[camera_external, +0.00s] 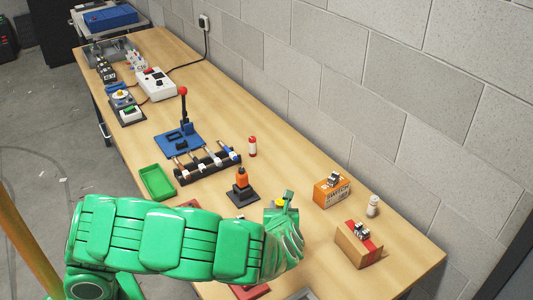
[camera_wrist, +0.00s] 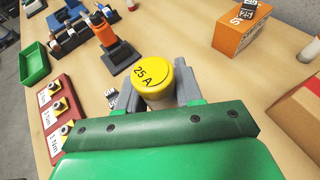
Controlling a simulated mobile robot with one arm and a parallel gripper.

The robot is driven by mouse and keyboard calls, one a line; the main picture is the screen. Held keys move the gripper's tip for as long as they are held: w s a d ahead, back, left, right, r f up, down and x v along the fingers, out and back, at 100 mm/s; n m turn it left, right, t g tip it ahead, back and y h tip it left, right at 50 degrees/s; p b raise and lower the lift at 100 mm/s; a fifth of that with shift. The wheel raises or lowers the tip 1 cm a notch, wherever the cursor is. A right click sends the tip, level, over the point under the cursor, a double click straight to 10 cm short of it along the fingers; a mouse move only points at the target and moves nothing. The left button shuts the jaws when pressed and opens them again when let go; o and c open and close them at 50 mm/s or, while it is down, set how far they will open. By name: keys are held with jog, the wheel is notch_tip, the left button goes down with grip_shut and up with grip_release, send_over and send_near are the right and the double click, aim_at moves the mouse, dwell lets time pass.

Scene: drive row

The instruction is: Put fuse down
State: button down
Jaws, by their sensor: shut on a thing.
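The fuse (camera_wrist: 154,83) is a cylinder with a yellow cap marked "25 A". My gripper (camera_wrist: 158,92) is shut on it, one grey finger on each side. In the external view a bit of yellow from the fuse (camera_external: 280,203) shows at my gripper (camera_external: 287,202), over the front part of the wooden table (camera_external: 330,240). My gripper hides the fuse's lower end, so I cannot tell whether it touches the table.
An orange-topped device (camera_external: 242,188), green tray (camera_external: 157,183) and dark rack (camera_external: 207,163) are to the left. A red panel (camera_wrist: 68,98) lies left of my gripper.

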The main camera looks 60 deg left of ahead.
jog(key=shift+r, duration=2.4)
jog(key=w+a+f, duration=0.3)
jog(key=w+a, duration=1.6)
jog(key=a, duration=0.4)
jog(key=s+a+r, duration=0.1)
jog(key=a+r, duration=0.1)
jog(key=a, duration=1.4)
jog(key=s+a+r, duration=0.1)
jog(key=a, duration=1.6)
jog(key=shift+d+f, duration=0.2)
jog(key=shift+f, duration=7.1)
